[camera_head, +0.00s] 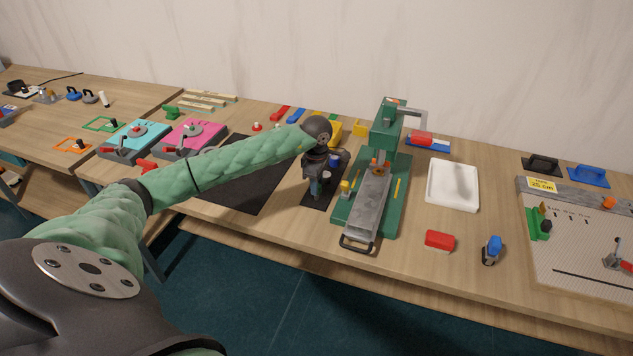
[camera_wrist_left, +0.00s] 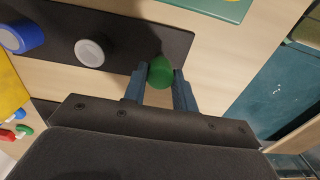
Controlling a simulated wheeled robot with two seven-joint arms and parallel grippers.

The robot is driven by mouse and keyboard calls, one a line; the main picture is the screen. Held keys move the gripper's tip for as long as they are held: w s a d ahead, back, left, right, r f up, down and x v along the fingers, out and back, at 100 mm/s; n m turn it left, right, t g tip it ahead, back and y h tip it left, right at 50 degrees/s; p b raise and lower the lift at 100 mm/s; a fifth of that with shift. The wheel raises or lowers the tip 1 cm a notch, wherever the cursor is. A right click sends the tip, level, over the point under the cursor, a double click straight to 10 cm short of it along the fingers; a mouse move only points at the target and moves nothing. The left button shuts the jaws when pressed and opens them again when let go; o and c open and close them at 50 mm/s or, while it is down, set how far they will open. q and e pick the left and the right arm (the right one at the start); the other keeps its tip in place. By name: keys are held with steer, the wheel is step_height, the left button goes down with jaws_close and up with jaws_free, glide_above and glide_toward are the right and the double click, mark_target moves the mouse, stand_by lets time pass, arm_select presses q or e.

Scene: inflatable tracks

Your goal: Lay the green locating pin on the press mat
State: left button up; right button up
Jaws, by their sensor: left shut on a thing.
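My left gripper (camera_head: 314,192) is shut on the green locating pin (camera_wrist_left: 161,71). In the left wrist view the pin's round green top shows between the two fingertips (camera_wrist_left: 158,88). The pin is over the near end of a narrow dark mat (camera_wrist_left: 125,37) beside the green press. A white pin (camera_wrist_left: 90,52) and a blue pin (camera_wrist_left: 22,37) stand on this mat, in a row with the green one. I cannot tell whether the green pin touches the mat. In the head view the gripper hides it. My right gripper is not in view.
The green press (camera_head: 388,135) with its metal slide stands just right of the gripper. A large black mat (camera_head: 238,180) lies bare to the left, partly under my arm. A white tray (camera_head: 452,187), a red block (camera_head: 439,240) and a blue-topped tool (camera_head: 491,250) are farther right.

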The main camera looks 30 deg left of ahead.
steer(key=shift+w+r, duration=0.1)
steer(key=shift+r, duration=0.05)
arm_select(q)
steer(key=o, duration=1)
steer(key=shift+c, duration=0.2)
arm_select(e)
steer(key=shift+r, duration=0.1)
arm_select(q)
steer(key=shift+r, duration=0.3)
step_height(320, 180, up, 12)
steer(key=b, duration=0.5)
steer(key=shift+f, duration=0.2)
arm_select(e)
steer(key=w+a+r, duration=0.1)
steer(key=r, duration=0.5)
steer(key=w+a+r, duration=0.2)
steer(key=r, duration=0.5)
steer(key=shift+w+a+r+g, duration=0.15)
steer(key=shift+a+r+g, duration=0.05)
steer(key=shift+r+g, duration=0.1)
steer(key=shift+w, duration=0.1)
arm_select(q)
steer(key=shift+s+f, duration=0.1)
